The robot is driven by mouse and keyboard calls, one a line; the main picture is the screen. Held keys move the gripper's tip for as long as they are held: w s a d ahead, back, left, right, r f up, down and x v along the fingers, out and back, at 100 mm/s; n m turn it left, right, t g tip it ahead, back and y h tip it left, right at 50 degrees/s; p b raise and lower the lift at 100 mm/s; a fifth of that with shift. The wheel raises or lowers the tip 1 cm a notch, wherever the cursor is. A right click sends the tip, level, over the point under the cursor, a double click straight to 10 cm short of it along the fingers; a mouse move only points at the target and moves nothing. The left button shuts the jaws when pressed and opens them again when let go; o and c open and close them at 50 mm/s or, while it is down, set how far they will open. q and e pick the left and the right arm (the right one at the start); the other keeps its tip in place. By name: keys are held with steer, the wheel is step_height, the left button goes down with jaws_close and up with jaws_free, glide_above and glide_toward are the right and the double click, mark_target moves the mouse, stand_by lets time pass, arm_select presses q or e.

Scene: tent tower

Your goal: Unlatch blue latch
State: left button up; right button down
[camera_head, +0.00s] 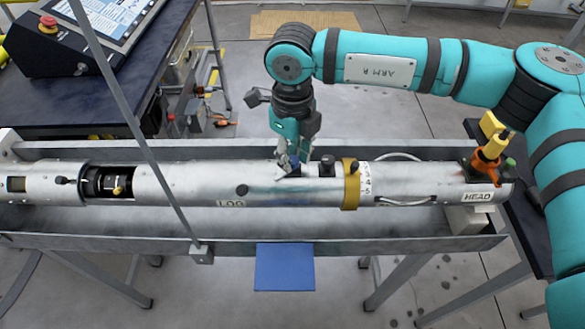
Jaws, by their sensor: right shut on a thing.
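A long silver tube (215,187) lies level in a metal trough (140,222), with a yellow-brown ring and a number scale near its right part. A small dark blue latch (294,172) sits on top of the tube, left of the ring, and is partly hidden by my fingers. My right gripper (291,164) points down from above and is shut on the blue latch. How far the latch is turned or lifted cannot be told. My left gripper is not in view.
An orange and yellow fitting (490,152) stands on the tube's HEAD end. A thin grey post (135,125) crosses in front of the tube. A blue panel (284,267) hangs at the trough's front. A console (92,35) stands at the back left.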

mark_target(293, 159)
steer(key=n+b, duration=0.3)
steer(key=b, duration=0.1)
steer(key=n+b, duration=0.2)
steer(key=shift+f+n, duration=0.25)
steer(key=shift+n, duration=0.05)
steer(key=shift+r+n+b, duration=0.15)
steer(key=shift+n+b, duration=0.6)
steer(key=shift+n, duration=0.35)
steer(key=shift+r+n+b, duration=0.1)
steer(key=shift+n+b, duration=0.6)
steer(key=shift+n, duration=0.4)
steer(key=c, duration=1.1)
jaws_free()
step_height(293, 159, up, 12)
steer(key=shift+w+r, duration=0.1)
